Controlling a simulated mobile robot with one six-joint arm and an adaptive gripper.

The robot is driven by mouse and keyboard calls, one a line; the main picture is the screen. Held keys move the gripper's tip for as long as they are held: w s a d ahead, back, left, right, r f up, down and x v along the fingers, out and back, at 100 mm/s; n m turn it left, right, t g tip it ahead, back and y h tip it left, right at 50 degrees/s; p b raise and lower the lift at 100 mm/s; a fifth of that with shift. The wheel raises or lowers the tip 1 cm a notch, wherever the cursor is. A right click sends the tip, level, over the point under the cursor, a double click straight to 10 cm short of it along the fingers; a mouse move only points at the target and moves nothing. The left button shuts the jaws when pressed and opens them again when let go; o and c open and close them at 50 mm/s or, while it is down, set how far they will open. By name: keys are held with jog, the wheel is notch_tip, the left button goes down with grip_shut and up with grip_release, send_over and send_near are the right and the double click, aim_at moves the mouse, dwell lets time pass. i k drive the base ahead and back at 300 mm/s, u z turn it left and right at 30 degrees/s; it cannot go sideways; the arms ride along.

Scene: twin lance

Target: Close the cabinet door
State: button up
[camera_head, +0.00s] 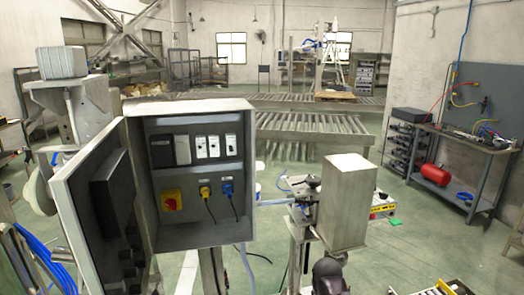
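The grey metal cabinet (216,238) stands at left centre in the head view, with its front open toward me. Its door (96,238) is hinged at the cabinet's left side and stands wide open, swung out toward me. A dark panel (112,180) is fixed on the door's inner face. Inside the cabinet are dark and white modules (207,147), a red and yellow switch (171,200), and yellow and blue plugs (226,188) with black cables. My gripper cannot be made out in this view.
A metal box (347,205) on a stand is right of the cabinet. Blue cables (45,262) hang at lower left. A roller conveyor (315,130) lies behind. A workbench (455,150) with a red tank (435,174) stands at right. Green floor (410,240) is partly clear at right.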

aim_at(96, 194)
jog(key=k, duration=0.5)
jog(key=u, duration=1.8)
jog(key=i, duration=0.25)
jog(key=z, duration=0.35)
